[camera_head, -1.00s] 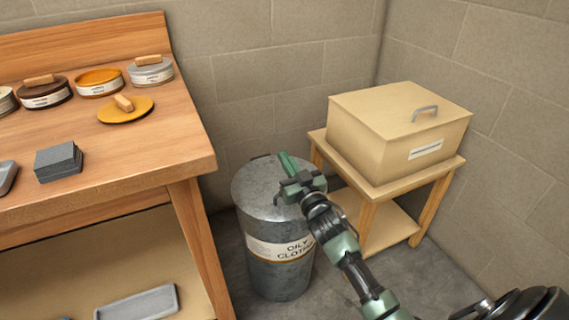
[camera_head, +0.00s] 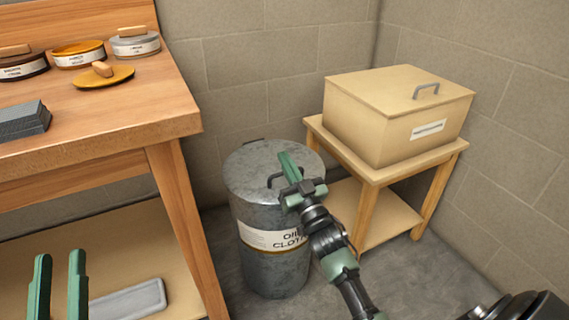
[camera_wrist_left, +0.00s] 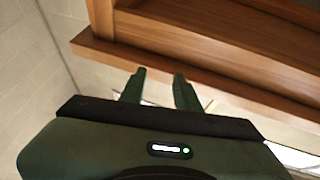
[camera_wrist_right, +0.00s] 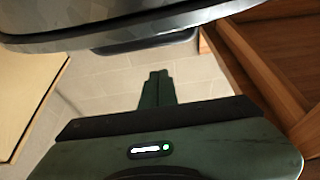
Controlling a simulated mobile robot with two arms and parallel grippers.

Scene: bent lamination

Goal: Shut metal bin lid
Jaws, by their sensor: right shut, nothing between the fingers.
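The round grey metal bin (camera_head: 275,270) stands on the floor, with a white label that is partly covered by my right arm. Its lid (camera_head: 250,165) looks flat on top, with no visible gap. A dark handle (camera_head: 270,182) shows on the lid beside my right gripper (camera_head: 284,158). That gripper is shut and empty, over the lid; I cannot tell whether it touches. In the right wrist view its fingers (camera_wrist_right: 157,75) are together below a curved grey metal rim (camera_wrist_right: 110,38). My left gripper (camera_head: 60,262) is open and empty, in front of the bench's lower shelf.
A wooden bench (camera_head: 120,130) stands left of the bin, holding several round tins, a yellow lid (camera_head: 102,77) and grey blocks (camera_head: 22,122). A grey tray (camera_head: 130,300) lies on its lower shelf. A tan box (camera_head: 390,120) sits on a small wooden stand right of the bin.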

